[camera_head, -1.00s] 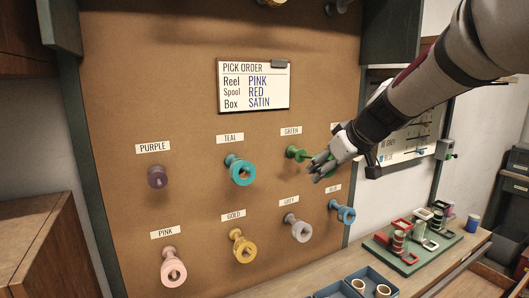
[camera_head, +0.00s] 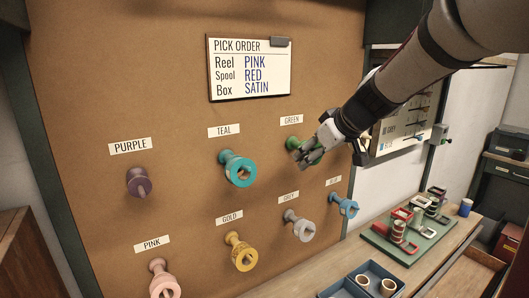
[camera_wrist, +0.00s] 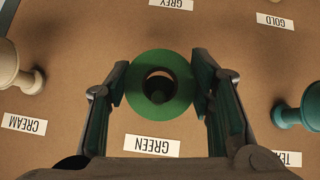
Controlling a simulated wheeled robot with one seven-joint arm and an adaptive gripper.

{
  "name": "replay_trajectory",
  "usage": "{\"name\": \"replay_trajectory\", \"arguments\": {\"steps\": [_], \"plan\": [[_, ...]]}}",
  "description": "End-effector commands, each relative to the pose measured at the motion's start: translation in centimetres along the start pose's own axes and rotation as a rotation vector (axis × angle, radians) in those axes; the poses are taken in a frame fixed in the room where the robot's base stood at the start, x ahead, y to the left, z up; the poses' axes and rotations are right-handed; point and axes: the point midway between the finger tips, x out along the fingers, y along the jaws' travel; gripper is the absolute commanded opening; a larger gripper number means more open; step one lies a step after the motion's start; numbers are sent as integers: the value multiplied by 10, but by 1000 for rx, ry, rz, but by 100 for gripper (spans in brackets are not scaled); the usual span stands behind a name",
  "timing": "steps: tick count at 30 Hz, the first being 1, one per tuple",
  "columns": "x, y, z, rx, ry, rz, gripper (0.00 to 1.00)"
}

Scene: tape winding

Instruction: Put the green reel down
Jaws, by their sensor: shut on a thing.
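The green reel (camera_wrist: 147,112) is a round flange with a centre hole, seen end-on in the wrist view above the GREEN label. A dark round end shows inside its hole, seemingly the peg. My gripper (camera_wrist: 162,88) is shut on the reel, one finger at each side. In the head view my gripper (camera_head: 310,158) is at the board just below and right of the GREEN label (camera_head: 291,120). Green (camera_head: 292,143) shows beside my fingers there, and the rest is hidden by them. I cannot tell how far the reel sits on its peg.
The teal reel (camera_head: 238,170) hangs left of my gripper, with the grey (camera_head: 301,227) and blue (camera_head: 345,206) reels below. Purple (camera_head: 139,182), gold (camera_head: 242,252) and pink reels hang further left. A blue tray (camera_head: 372,270) and a green stand (camera_head: 405,252) occupy the bench.

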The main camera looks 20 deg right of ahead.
Motion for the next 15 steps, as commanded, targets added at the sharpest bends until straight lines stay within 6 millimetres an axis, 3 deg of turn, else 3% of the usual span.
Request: {"name": "replay_trajectory", "arguments": {"steps": [10, 11, 12, 13, 15], "plan": [[2, 0, 1, 0, 1, 0, 25], [2, 0, 1, 0, 1, 0, 53], [1, 0, 1, 0, 1, 0, 62], [1, 0, 1, 0, 1, 0, 68], [1, 0, 1, 0, 1, 0, 68]]}}
